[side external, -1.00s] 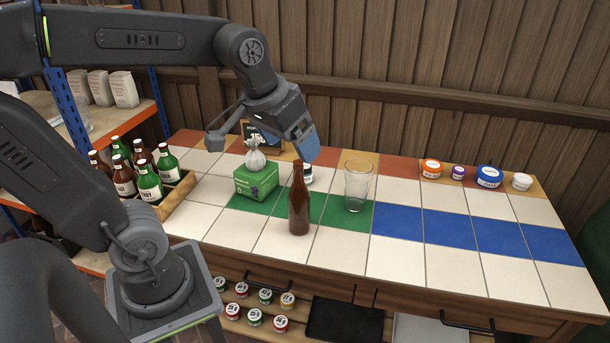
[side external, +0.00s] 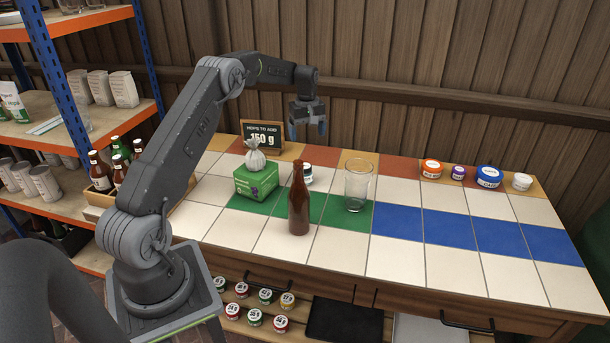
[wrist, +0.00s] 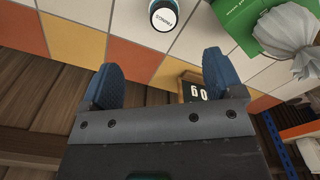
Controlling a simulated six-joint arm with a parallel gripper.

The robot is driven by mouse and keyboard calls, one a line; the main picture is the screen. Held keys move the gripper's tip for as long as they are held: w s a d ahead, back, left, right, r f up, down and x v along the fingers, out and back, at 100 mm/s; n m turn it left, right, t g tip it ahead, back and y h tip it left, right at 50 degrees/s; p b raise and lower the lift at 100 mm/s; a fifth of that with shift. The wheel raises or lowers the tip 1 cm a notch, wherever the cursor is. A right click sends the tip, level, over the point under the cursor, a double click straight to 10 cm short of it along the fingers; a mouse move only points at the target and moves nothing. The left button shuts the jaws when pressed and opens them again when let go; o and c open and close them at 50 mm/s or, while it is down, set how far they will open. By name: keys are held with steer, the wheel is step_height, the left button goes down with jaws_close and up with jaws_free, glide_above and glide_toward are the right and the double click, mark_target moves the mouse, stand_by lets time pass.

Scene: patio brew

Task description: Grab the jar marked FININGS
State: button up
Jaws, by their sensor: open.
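The jar marked FININGS (wrist: 164,17) has a white lid and dark body and stands at the top edge of the wrist view. In the side view the small white-lidded jar (side external: 307,173) stands on the counter just behind the brown bottle (side external: 299,205), partly hidden by it. My gripper (side external: 308,131) is open and empty, above the back part of the counter, higher than the jar and apart from it. In the wrist view its blue fingers (wrist: 162,64) are spread, with the jar beyond their tips.
A green box (side external: 256,182) with a tied white bag (side external: 255,160) on it stands left of the jar. An empty glass (side external: 357,186) stands to the right. The chalkboard sign (side external: 262,137) is behind.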

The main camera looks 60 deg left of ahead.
mark_target(305, 166)
steer(key=shift+n, duration=0.3)
steer(key=f, duration=0.3)
steer(key=a+f, duration=0.1)
steer(key=f, duration=0.5)
steer(key=shift+s+a+f, duration=0.1)
steer(key=shift+a+f, duration=0.15)
steer(key=shift+a, duration=0.05)
steer(key=shift+d+f, duration=0.15)
steer(key=shift+f, duration=1.5)
steer(key=shift+d+f, duration=0.1)
steer(key=shift+f, duration=1.55)
steer(key=shift+c, duration=0.4)
steer(key=shift+r, duration=0.1)
steer(key=c, duration=1)
